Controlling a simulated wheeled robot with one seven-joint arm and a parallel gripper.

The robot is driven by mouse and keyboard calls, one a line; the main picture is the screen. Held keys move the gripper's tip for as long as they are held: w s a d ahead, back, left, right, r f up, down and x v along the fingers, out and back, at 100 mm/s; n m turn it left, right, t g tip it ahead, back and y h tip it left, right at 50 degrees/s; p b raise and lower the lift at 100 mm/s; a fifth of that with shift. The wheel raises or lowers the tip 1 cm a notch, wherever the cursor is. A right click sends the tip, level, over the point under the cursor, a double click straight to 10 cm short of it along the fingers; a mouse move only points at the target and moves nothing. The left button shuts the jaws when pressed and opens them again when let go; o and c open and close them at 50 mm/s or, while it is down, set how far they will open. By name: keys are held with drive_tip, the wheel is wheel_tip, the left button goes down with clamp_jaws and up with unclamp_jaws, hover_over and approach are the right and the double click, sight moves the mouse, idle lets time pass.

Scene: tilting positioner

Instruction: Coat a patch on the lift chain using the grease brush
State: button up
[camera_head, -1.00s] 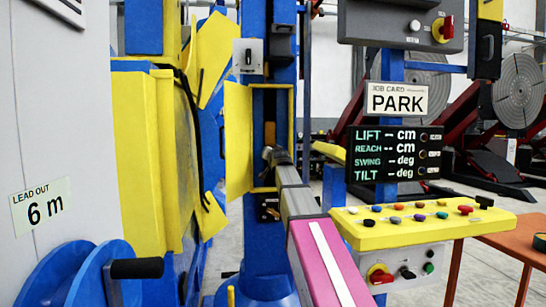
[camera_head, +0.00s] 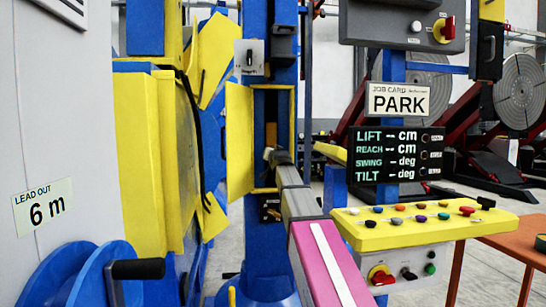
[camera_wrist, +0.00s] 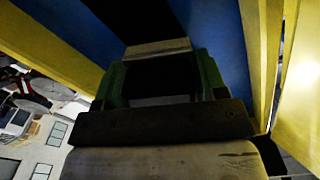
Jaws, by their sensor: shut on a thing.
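My gripper (camera_head: 270,153) reaches into the open front of the blue column, small and partly hidden by my arm. In the wrist view, green fingers (camera_wrist: 207,75) stand either side of a dark block, with a pale strip (camera_wrist: 158,48) beyond; I take this for the grease brush, held in the shut gripper. Its bristles cannot be made out clearly. An orange-brown upright part (camera_head: 270,134) shows inside the opening just above the gripper; I cannot tell whether it is the lift chain. Contact between brush and chain cannot be seen.
A yellow door (camera_head: 239,140) stands open left of the opening. Blue column walls (camera_wrist: 215,35) and yellow edges (camera_wrist: 262,60) flank the gripper closely. A yellow button panel (camera_head: 425,228) and a display (camera_head: 397,154) stand right. A blue cable reel (camera_head: 75,275) is at front left.

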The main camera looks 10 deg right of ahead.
sight(271, 145)
drive_tip(key=shift+w, duration=0.95)
drive_tip(key=shift+r, duration=2)
drive_tip(key=shift+w+f, duration=0.1)
drive_tip(key=shift+f, duration=1.9)
drive_tip(key=s, duration=0.6)
drive_tip(key=shift+s, duration=0.1)
